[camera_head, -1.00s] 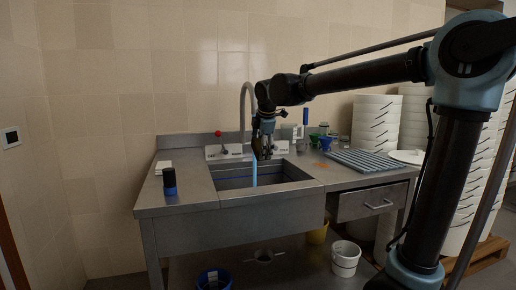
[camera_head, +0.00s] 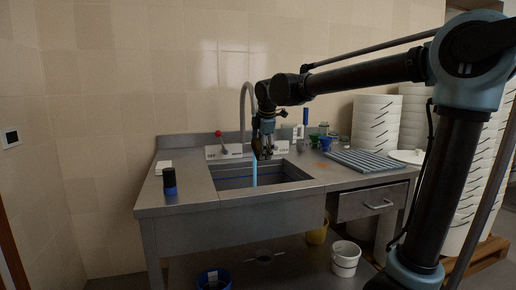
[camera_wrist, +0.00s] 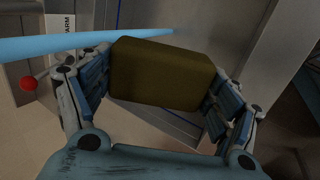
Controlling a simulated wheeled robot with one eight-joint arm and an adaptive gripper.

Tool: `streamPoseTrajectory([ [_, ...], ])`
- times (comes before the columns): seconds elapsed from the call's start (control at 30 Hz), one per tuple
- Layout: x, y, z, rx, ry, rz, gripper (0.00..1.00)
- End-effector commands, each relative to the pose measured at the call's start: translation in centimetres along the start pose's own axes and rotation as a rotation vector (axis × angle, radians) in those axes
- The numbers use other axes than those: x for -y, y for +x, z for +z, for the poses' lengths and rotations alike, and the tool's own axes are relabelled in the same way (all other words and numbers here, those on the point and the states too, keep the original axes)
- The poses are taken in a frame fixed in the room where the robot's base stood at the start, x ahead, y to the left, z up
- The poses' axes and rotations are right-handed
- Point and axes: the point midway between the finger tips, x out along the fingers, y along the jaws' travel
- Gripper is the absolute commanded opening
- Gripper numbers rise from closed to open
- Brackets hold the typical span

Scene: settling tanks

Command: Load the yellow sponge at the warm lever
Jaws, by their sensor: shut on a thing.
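The yellow sponge (camera_wrist: 163,74) shows as a dark, brownish-yellow block in the wrist view. My gripper (camera_wrist: 160,88) is shut on it, with one finger at each side. In the head view my gripper (camera_head: 262,152) hangs over the sink, and the sponge is hard to make out there. The warm lever has a red knob (camera_head: 218,134) and stands left of the tap. In the wrist view the red knob (camera_wrist: 29,83) is at the left, near a WARM label (camera_wrist: 62,30). A light blue water stream (camera_wrist: 50,47) passes close beside the sponge; contact is unclear.
The sink basin (camera_head: 233,181) lies under my gripper. The curved tap (camera_head: 243,100) rises behind it. A dark blue and black container (camera_head: 169,182) stands on the left counter. A ribbed drainer (camera_head: 365,161) and a white plate (camera_head: 408,156) lie at right.

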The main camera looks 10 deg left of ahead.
Motion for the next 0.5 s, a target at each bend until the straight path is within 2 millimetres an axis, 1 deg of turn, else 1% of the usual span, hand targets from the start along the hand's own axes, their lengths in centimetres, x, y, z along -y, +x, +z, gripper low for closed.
streamPoseTrajectory([
  [0.5, 1.5, -3.6, -0.1, 0.0, 0.0, 0.0, 0.64],
])
